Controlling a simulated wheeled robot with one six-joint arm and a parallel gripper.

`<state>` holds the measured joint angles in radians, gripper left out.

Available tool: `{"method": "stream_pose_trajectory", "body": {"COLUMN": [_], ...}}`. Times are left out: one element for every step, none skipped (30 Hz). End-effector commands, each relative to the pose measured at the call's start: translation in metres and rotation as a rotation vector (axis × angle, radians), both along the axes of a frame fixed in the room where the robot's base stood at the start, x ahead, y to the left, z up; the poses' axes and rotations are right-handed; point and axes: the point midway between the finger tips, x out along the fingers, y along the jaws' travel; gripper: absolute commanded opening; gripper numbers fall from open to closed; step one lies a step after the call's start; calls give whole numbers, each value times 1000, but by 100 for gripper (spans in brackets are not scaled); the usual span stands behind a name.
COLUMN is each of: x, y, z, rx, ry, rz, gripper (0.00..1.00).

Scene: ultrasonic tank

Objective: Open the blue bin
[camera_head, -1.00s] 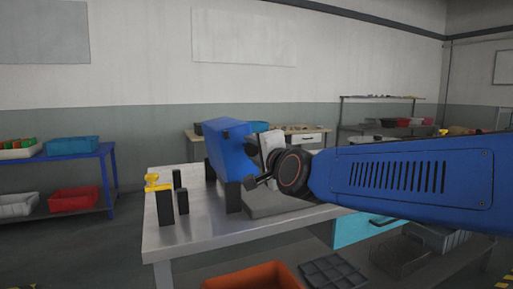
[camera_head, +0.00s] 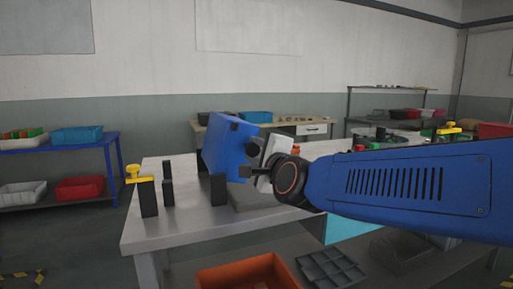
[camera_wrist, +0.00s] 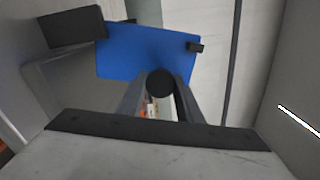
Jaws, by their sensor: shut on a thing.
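The blue bin's blue panel (camera_head: 226,148) stands tilted above the metal bench (camera_head: 185,215), left of my arm. My gripper (camera_head: 247,171) is at the panel's right side. In the wrist view, the blue panel (camera_wrist: 150,55) fills the upper middle, and a round black knob (camera_wrist: 160,82) sits between the two finger tips of my gripper. The gripper is shut on this knob. The inside of the bin is hidden in both views.
Black posts (camera_head: 168,182) and a yellow-topped post (camera_head: 147,195) stand on the bench's left. An orange crate (camera_head: 250,275) and grey tray (camera_head: 330,268) lie below its front. A blue shelf (camera_head: 65,146) stands far left.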

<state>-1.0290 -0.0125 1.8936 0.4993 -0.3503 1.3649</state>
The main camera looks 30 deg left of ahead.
Motion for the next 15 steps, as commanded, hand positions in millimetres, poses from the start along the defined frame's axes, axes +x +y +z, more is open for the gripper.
{"method": "stream_pose_trajectory", "body": {"x": [-1, -1, -2, -2, -2, -3, -3, -3, -3, -3, -3, -3, -3, -3, -3], "y": [1, 1, 1, 2, 2, 2, 2, 2, 2, 3, 3, 3, 3, 3, 3], "z": [-2, -2, -3, -4, -4, -5, -5, -5, -6, -6, -6, -6, -6, -6, -6], "rx": [6, 10, 16, 18, 21, 25, 27, 29, 31, 33, 34, 35, 36, 36, 36], "ry": [8, 13, 19, 24, 28, 31, 34, 37, 39, 41, 42, 44, 44, 44, 45], "rz": [1, 1, 1, 1, 1, 1, 1, 1, 1, 1, 1, 1, 1, 1, 1], "gripper": [0, 0, 0, 0, 0, 0, 0, 0, 0, 0, 0, 0, 0, 0, 0]}}
